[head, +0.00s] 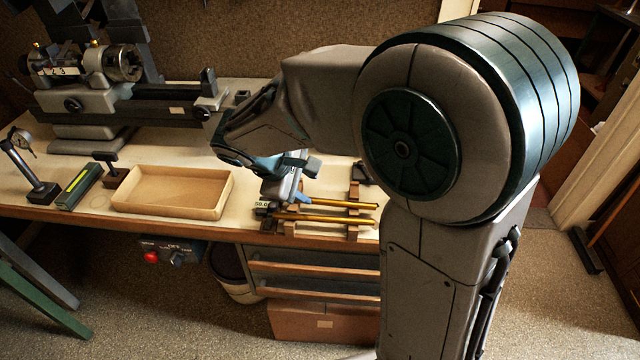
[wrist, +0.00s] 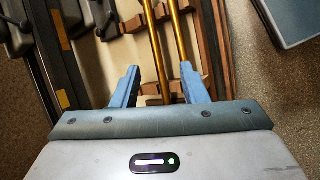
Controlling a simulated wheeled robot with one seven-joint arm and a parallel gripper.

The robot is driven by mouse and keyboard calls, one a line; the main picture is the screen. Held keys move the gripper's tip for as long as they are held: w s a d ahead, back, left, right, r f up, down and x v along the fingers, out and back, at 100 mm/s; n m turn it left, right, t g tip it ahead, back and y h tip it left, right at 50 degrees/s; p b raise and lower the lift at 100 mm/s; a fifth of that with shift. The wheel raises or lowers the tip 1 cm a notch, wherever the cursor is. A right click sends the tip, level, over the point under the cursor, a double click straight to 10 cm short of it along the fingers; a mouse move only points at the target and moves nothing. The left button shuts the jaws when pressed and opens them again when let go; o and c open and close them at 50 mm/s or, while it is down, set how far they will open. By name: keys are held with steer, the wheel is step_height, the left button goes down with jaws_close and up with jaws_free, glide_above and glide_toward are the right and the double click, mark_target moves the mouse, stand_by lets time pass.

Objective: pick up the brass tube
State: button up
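Two slim brass tubes lie side by side on a wooden rack; in the head view the far tube (head: 345,204) and the near tube (head: 335,219) show right of my gripper (head: 303,192). In the wrist view one tube (wrist: 157,50) runs through the gap between the fingers of my gripper (wrist: 160,68). The other tube (wrist: 179,35) runs toward the right finger and partly passes behind it. The blue fingers are wide apart with nothing gripped. I cannot tell how far above the tubes they are.
The wooden rack (head: 352,231) stands near the bench's front edge. An empty shallow tray (head: 172,210) is farther left. A lathe (head: 130,100) stands behind.

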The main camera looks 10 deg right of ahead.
steer(key=w+a+n, duration=0.1)
steer(key=w+a, duration=0.1)
glide_toward(328, 202)
step_height(328, 202, down, 2)
steer(key=shift+t, duration=0.4)
steer(key=shift+d+r+p+x, duration=0.1)
steer(key=shift+d+p+x, duration=0.1)
steer(key=shift+x, duration=1.45)
steer(key=shift+d+r+p+x, duration=0.1)
steer(key=shift+d+x, duration=0.1)
steer(key=shift+x, duration=1.5)
jaws_close()
